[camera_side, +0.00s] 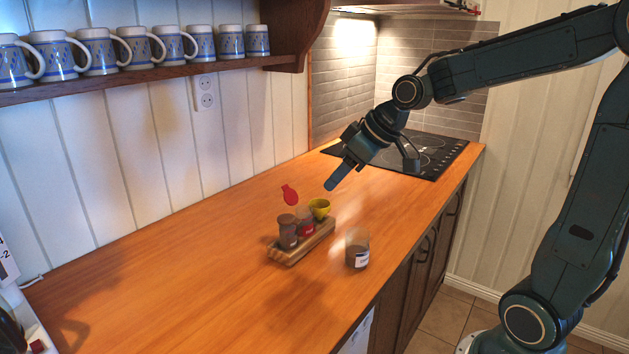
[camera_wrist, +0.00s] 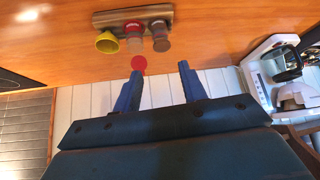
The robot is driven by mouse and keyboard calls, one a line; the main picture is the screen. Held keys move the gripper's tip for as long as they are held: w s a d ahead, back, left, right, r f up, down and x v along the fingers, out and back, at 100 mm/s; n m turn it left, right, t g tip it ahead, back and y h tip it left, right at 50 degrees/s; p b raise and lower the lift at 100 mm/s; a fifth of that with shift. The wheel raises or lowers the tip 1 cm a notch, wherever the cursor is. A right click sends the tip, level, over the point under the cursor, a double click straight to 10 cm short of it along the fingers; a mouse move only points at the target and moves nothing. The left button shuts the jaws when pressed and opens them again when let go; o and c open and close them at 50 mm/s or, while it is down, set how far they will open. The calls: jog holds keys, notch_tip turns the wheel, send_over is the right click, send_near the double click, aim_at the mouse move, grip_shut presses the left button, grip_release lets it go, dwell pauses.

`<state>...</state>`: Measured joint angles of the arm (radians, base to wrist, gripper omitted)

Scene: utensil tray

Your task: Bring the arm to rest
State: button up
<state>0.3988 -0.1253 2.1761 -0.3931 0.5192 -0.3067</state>
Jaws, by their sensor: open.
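My gripper (camera_side: 340,177) hangs over the counter with its fingers open and nothing between them. In the wrist view its two blue fingers (camera_wrist: 160,84) are spread apart. A wooden tray (camera_side: 283,259) lies on the counter below and left of the gripper. It holds a brown jar (camera_side: 288,233), a reddish jar (camera_side: 306,227) and a yellow cup (camera_side: 320,208). The tray also shows in the wrist view (camera_wrist: 115,17).
A glass jar (camera_side: 357,249) with a pale label stands near the counter's front edge. A black hob (camera_side: 430,155) lies behind the gripper. Several blue-and-white mugs (camera_side: 101,50) stand on a wall shelf. The counter's left half is largely clear. A coffee machine (camera_wrist: 275,75) shows in the wrist view.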

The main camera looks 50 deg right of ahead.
jog(key=s+a+m, duration=0.1)
jog(key=s+a, duration=0.2)
jog(key=s, duration=0.6)
jog(key=s+a+m+g+h, duration=0.1)
jog(key=s+a, duration=0.2)
jog(key=s, duration=0.7)
jog(key=shift+s+f, duration=0.25)
